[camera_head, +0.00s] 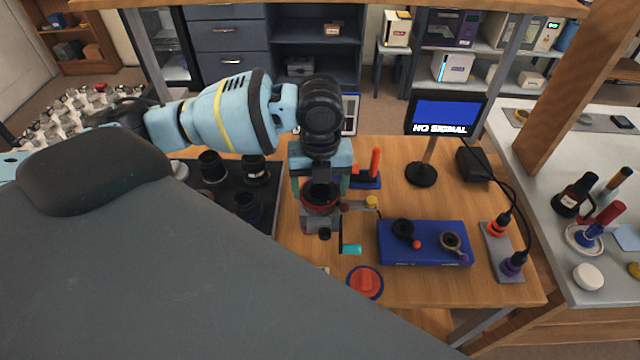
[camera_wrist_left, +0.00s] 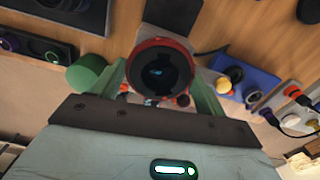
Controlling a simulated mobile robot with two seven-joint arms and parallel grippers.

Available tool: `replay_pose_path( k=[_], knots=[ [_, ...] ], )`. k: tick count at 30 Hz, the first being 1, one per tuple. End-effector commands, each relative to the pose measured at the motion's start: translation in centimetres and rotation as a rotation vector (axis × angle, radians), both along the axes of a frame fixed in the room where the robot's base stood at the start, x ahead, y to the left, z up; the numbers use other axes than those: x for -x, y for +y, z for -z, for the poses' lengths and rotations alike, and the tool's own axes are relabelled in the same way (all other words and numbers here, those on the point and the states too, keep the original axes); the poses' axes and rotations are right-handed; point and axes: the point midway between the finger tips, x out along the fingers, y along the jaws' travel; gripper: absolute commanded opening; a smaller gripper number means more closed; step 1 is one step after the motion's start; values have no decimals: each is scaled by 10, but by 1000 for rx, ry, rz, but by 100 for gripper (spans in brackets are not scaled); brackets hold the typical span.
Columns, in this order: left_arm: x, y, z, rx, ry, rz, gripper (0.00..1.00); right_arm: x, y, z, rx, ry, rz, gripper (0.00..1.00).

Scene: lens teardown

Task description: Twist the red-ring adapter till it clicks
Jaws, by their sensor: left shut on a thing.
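The red-ring adapter (camera_head: 320,207) sits upright in a small grey bench fixture (camera_head: 308,222) near the middle of the wooden table. In the left wrist view the adapter (camera_wrist_left: 162,42) shows as a red ring around a dark round opening. My left gripper (camera_head: 320,188) reaches down over it from above. Its green-padded fingers stand on either side of the ring, shut on it, and they also show in the left wrist view (camera_wrist_left: 160,85). The gripper hides part of the adapter in the head view. My right gripper is not in view.
A crank with a teal handle (camera_head: 351,249) juts from the fixture. A black mat (camera_head: 218,180) with lens parts is left. A screen (camera_head: 445,115) reads "NO SIGNAL".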

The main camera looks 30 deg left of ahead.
Motion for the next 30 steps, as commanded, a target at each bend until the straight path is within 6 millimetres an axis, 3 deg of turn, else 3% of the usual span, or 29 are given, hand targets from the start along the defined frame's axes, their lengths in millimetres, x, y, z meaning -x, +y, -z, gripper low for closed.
replay_pose_path(
  k=[9,19,30],
  knots=[
    [0,0,0,0,-1,209,49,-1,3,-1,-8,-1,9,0],
    [0,0,0,0,-1,231,49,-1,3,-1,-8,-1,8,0],
    [0,0,0,0,0,449,49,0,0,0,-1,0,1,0]
  ],
)
